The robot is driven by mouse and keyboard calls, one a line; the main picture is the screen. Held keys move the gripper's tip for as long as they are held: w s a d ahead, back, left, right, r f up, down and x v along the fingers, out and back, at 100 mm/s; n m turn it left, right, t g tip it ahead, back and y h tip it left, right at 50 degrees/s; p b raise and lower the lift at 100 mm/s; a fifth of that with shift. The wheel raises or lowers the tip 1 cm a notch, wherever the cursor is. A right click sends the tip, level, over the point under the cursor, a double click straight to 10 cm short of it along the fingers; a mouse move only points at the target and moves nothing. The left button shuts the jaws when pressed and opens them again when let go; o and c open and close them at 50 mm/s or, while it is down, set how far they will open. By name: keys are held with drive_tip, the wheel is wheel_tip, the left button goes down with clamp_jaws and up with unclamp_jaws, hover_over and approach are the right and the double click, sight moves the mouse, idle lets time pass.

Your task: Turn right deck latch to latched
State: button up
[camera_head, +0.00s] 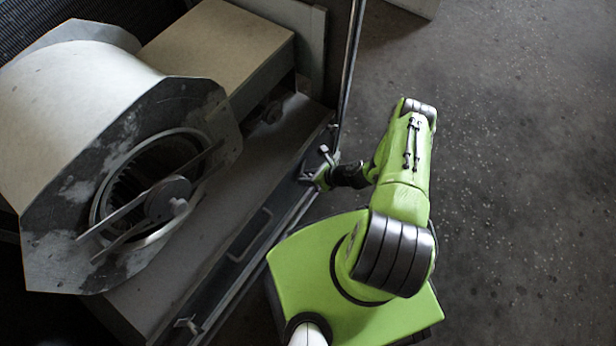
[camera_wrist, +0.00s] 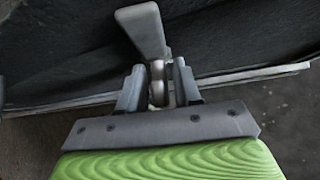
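The right deck latch (camera_wrist: 143,30) is a grey flat paddle on a narrow stem, at the dark rim of the housing deck. In the wrist view its paddle points up and slightly left, beyond my fingertips. My gripper (camera_wrist: 159,85) has its grey fingers close together on either side of the stem, which fills most of the narrow gap. The fingers look shut on it, though the contact faces are hidden. In the head view my gripper (camera_head: 316,177) is at the deck's right edge, and the latch (camera_head: 325,155) shows just above it, small and partly hidden.
A second latch (camera_head: 186,324) sits at the near end of the same deck edge. The blower drum (camera_head: 75,120) stands on the deck (camera_head: 255,165) to the left. Open concrete floor (camera_head: 520,170) lies to the right.

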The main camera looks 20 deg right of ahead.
clamp_jaws()
drive_tip(key=shift+s+a+r+n+t+h+p, duration=0.1)
drive_tip(key=shift+r+n+t+h+p, duration=0.1)
drive_tip(key=shift+n+t+h+p, duration=0.55)
drive_tip(key=shift+f+h+p, duration=0.2)
drive_tip(key=shift+h+p, duration=0.05)
drive_tip(key=shift+p, duration=0.15)
drive_tip(key=shift+o, duration=0.9)
unclamp_jaws()
